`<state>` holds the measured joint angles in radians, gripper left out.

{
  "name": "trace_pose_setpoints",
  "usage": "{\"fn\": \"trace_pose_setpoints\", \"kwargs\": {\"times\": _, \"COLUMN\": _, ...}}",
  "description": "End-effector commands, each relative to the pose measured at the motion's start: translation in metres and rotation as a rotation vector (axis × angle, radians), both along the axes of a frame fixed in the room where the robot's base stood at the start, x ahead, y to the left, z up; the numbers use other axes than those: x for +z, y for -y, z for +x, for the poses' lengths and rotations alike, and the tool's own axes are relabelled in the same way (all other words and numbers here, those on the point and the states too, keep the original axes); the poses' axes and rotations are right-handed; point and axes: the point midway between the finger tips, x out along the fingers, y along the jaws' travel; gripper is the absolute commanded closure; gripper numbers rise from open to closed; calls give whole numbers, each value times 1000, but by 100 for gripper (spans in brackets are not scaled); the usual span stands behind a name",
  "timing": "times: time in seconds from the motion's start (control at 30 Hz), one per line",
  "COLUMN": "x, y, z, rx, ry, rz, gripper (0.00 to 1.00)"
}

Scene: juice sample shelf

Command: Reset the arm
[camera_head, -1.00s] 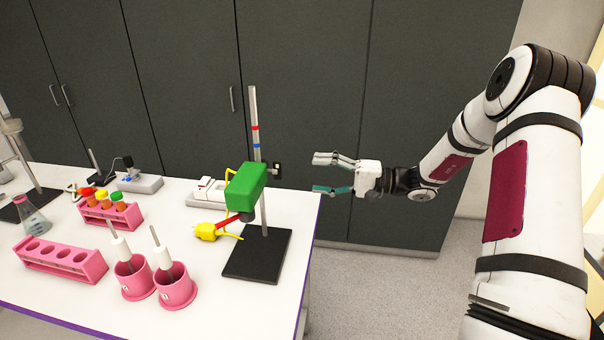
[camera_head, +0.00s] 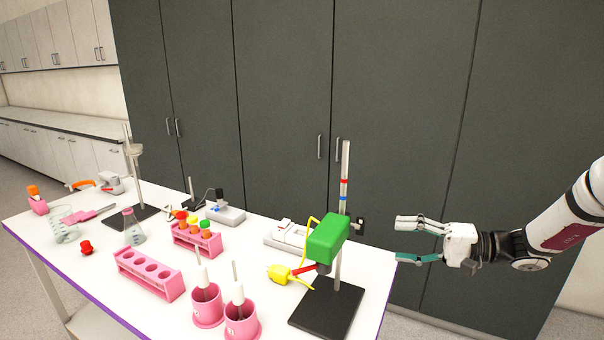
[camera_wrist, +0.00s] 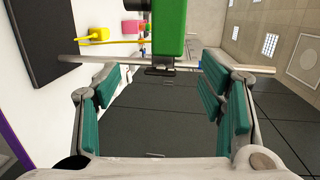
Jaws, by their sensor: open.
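My gripper (camera_head: 408,240) is open and empty at the right of the head view, just past the table's right end. Its teal-padded fingers point left toward a stand with a metal rod (camera_head: 345,175), a green block (camera_head: 328,236) and a black base (camera_head: 327,307). In the head view the fingers appear apart from the stand. In the wrist view, the green block (camera_wrist: 171,25) and the rod (camera_wrist: 100,60) lie ahead of the spread fingers, with nothing between them.
The white table (camera_head: 110,290) holds a pink rack with capped tubes (camera_head: 197,240), an empty pink rack (camera_head: 150,275), two pink cups (camera_head: 208,305), a flask (camera_head: 133,228) and a yellow plug (camera_head: 279,273). Dark cabinets (camera_head: 280,110) stand behind. Floor right of the table looks free.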

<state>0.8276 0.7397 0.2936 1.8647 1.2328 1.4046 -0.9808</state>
Motion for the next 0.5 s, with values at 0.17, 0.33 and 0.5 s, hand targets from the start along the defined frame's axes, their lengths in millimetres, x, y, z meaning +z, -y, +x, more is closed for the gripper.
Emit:
{"fn": "trace_pose_setpoints", "kwargs": {"times": 0.17, "x": 24, "y": -55, "z": -41, "rx": 159, "ry": -96, "rz": -223, "gripper": 37}}
{"fn": "trace_pose_setpoints", "kwargs": {"times": 0.33, "x": 39, "y": -88, "z": -86, "rx": 257, "ry": -169, "rz": -451, "gripper": 37}}
{"fn": "trace_pose_setpoints", "kwargs": {"times": 0.5, "x": 53, "y": -106, "z": -132, "rx": 304, "ry": -208, "rz": -682, "gripper": 37}}
